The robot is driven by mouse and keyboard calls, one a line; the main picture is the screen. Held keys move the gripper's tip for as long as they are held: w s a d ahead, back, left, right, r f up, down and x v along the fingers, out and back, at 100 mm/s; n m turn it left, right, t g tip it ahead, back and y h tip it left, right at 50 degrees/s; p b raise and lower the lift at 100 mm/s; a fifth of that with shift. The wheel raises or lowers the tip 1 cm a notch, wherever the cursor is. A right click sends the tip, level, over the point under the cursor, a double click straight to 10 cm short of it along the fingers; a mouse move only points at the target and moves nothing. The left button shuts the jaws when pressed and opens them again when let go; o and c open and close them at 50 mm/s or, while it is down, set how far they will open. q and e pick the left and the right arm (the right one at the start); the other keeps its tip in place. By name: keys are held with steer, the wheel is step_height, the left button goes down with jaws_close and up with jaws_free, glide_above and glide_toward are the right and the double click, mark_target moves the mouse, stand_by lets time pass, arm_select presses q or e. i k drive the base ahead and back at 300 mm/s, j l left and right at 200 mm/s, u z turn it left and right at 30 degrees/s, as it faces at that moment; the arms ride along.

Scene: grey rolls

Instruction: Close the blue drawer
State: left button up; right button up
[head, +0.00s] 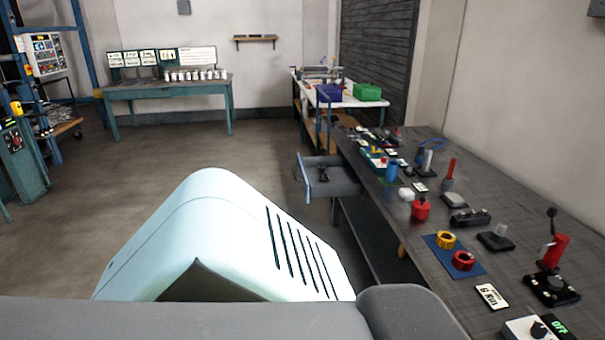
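A grey-blue drawer (337,189) is pulled out from the left side of the long dark workbench (515,205). It is the only open drawer I can make out, and its colour looks more grey than blue. A small dark object (322,173) is inside it. Neither of my grippers is in view, so their position relative to the drawer is not shown.
The workbench along the right wall holds several tools, a red bottle (420,210) and a blue mat (477,268) with tape rolls. The floor (240,150) left of the drawer is clear. A green table (168,92) stands at the back.

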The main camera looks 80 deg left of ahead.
mark_target(344, 180)
steer(key=u, duration=2.35)
steer(key=i+j, duration=0.85)
steer(key=i+j+z, duration=0.15)
steer(key=i, duration=0.35)
steer(key=i+j+z, duration=0.15)
steer(key=i, duration=0.4)
steer(key=i+j+z, duration=0.15)
steer(key=i, duration=0.35)
steer(key=i+j+z, duration=0.15)
steer(key=i+j, duration=0.25)
steer(key=i, duration=0.1)
